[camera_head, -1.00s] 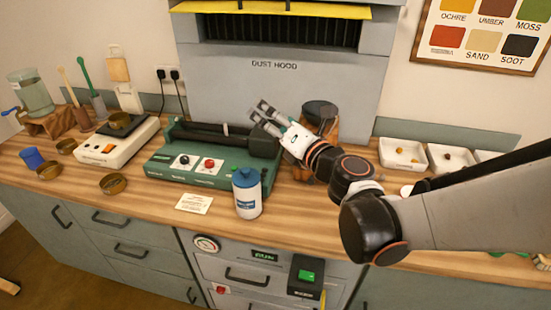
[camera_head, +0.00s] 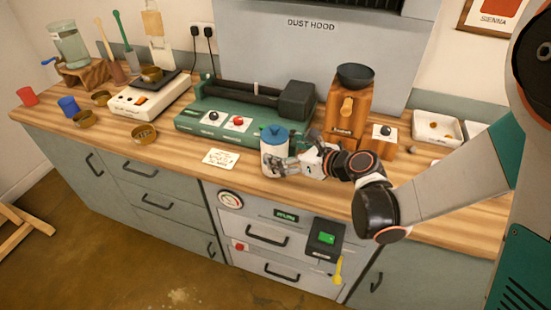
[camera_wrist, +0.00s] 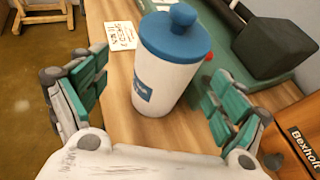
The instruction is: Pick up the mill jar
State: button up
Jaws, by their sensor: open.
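The mill jar (camera_head: 271,145), a white jar with a blue knobbed lid and a blue label, stands upright on the wooden counter in front of the green machine. My gripper (camera_head: 278,163) is low at the jar's front right and hides part of its lower body. In the wrist view the jar (camera_wrist: 165,85) stands between the two spread teal-padded fingers. My gripper (camera_wrist: 152,82) is open, with a visible gap on the left side; whether the right finger touches the jar is hard to tell.
The green roller machine (camera_head: 215,122) is close behind the jar. A note card (camera_head: 221,158) lies left of the jar. The counter's front edge is near.

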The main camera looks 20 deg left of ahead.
jog(key=shift+w+d+b+x, duration=0.1)
jog(key=shift+b+x, duration=0.5)
jog(key=shift+x, duration=0.95)
jog(key=shift+w+d+b+x, duration=0.15)
jog(key=shift+b+x, duration=0.4)
jog(key=shift+x, duration=1.05)
jog(key=c, duration=1.5)
